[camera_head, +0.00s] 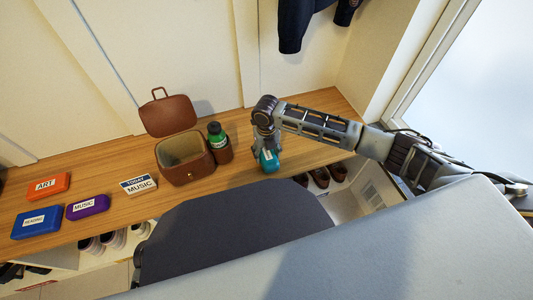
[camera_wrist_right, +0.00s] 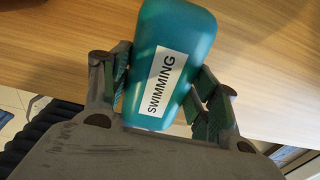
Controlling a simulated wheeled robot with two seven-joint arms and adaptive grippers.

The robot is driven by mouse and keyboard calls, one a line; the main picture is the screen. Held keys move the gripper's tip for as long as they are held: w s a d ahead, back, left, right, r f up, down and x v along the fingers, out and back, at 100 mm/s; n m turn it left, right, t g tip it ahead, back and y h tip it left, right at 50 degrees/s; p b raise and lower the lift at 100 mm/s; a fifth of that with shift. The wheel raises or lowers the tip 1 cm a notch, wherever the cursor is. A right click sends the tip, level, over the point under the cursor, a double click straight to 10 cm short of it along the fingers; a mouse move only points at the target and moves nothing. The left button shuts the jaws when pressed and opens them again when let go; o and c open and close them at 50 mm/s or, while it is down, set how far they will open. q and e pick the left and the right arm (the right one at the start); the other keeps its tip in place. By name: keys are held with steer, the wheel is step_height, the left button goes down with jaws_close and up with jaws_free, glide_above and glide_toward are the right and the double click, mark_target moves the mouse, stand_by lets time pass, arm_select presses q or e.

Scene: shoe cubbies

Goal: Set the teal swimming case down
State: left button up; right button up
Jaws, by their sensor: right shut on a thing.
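The teal swimming case (camera_head: 268,160) is at the right part of the wooden bench, with my right gripper (camera_head: 265,148) coming down on it from above. In the right wrist view the case (camera_wrist_right: 178,45) fills the space between the two fingers of my right gripper (camera_wrist_right: 163,95), which are shut on its sides. Its white label reads SWIMMING. The case is at or just above the bench top (camera_wrist_right: 265,75); I cannot tell whether it touches. My left gripper is not in view.
A TODAY MUSIC sign (camera_head: 138,185), an orange ART case (camera_head: 47,186), a purple MUSIC case (camera_head: 87,206) and a blue READING case (camera_head: 36,222) lie further left. Shoes sit in cubbies below.

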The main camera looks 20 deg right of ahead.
mark_target(266, 152)
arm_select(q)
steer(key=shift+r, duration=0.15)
arm_select(e)
steer(key=o, duration=1.1)
steer(key=shift+f, duration=0.1)
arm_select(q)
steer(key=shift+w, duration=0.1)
arm_select(e)
steer(key=shift+r, duration=0.7)
arm_select(q)
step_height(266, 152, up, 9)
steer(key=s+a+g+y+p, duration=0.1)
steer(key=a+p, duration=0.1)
steer(key=p, duration=0.2)
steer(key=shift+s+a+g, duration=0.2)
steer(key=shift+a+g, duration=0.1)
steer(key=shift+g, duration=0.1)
arm_select(e)
steer(key=shift+r, duration=5.45)
steer(key=shift+a, duration=0.1)
